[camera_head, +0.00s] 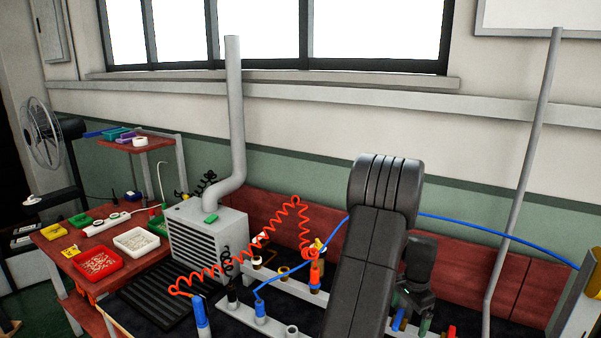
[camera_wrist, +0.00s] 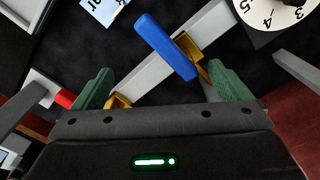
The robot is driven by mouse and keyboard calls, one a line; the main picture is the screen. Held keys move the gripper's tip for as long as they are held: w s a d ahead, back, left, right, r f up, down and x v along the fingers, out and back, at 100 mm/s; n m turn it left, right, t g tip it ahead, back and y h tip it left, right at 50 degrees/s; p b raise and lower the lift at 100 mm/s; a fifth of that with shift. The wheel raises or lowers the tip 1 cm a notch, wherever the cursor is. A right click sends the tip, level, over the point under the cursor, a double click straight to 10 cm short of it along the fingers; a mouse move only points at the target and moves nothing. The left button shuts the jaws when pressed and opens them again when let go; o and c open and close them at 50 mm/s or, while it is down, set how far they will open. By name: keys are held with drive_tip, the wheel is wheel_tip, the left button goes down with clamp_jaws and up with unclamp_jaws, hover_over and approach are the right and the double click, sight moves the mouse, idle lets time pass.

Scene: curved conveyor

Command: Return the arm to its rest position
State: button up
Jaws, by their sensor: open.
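My arm reaches over the dark bench top in the head view, its big dark links hiding part of the bench. My gripper (camera_wrist: 158,90) shows in the wrist view with its two green fingers spread wide apart. One finger also shows low in the head view (camera_head: 411,310), beside the arm. A blue handle (camera_wrist: 168,48) lies across the gap between the fingers, beyond them in the picture; I see no finger closed on it. Yellow-orange holders sit near both fingertips on a grey rail (camera_wrist: 212,22).
A grey vented box (camera_head: 208,240) with a tall pipe stands at the left. Red (camera_head: 98,264) and white bins (camera_head: 137,241) lie on a red table. Coiled orange and blue hoses cross the bench. A slanted grey pole (camera_head: 520,190) stands at the right. A round dial (camera_wrist: 274,12) shows in the wrist view.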

wheel_tip(320, 180, up, 9)
drive_tip(key=b, duration=0.1)
drive_tip(key=shift+f, duration=0.2)
drive_tip(key=shift+w+a, duration=0.1)
idle(0.4)
